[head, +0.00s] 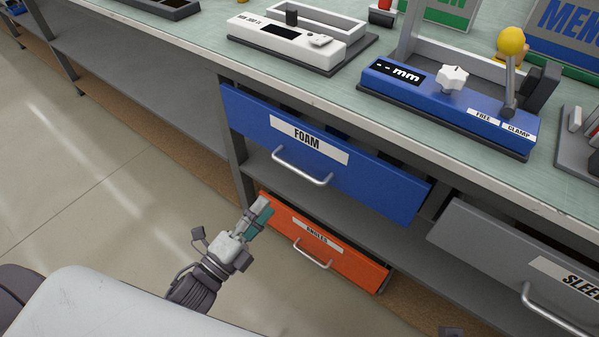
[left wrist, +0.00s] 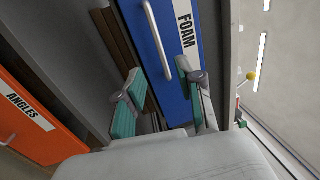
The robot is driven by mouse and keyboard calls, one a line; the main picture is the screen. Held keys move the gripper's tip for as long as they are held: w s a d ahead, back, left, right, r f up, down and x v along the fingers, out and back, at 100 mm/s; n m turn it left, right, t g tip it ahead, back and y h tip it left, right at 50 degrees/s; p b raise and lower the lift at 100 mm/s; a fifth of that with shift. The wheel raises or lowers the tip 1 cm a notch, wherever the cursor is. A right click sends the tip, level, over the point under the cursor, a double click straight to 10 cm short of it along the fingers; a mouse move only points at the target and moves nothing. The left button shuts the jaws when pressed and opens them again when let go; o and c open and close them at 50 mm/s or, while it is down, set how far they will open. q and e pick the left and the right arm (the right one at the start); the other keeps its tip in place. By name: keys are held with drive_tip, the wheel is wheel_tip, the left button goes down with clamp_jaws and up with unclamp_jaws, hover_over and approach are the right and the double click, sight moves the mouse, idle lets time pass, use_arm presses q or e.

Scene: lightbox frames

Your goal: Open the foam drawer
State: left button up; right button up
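The foam drawer is a blue front (head: 375,185) with a FOAM label and a silver bar handle (head: 302,168), under the bench top. Its front sits about in line with the cabinet post, with a dark gap above. My left gripper (head: 262,208) is below and left of that handle, in front of the orange drawer's upper left corner. In the left wrist view my left gripper (left wrist: 165,76) is open, its teal-padded fingers apart and empty. The blue drawer (left wrist: 185,95) and its handle (left wrist: 157,38) show beyond the fingertips. My right gripper cannot be made out.
An orange ANGLES drawer (head: 345,262) with its own handle is below, and a grey drawer (head: 470,240) is at right. The bench top (head: 205,40) carries a white device (head: 290,38) and a blue clamp fixture (head: 440,105). The floor (head: 90,200) at left is clear.

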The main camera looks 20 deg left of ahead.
sight(296, 168)
use_arm(q)
drive_tip(key=x, duration=1.1)
drive_tip(key=shift+w+d, duration=0.1)
drive_tip(key=shift+w, duration=0.3)
drive_tip(key=shift+w+d, duration=0.1)
drive_tip(key=shift+w, duration=0.1)
use_arm(e)
drive_tip(key=shift+v, duration=0.9)
use_arm(q)
clamp_jaws()
use_arm(e)
drive_tip(key=shift+f, duration=0.1)
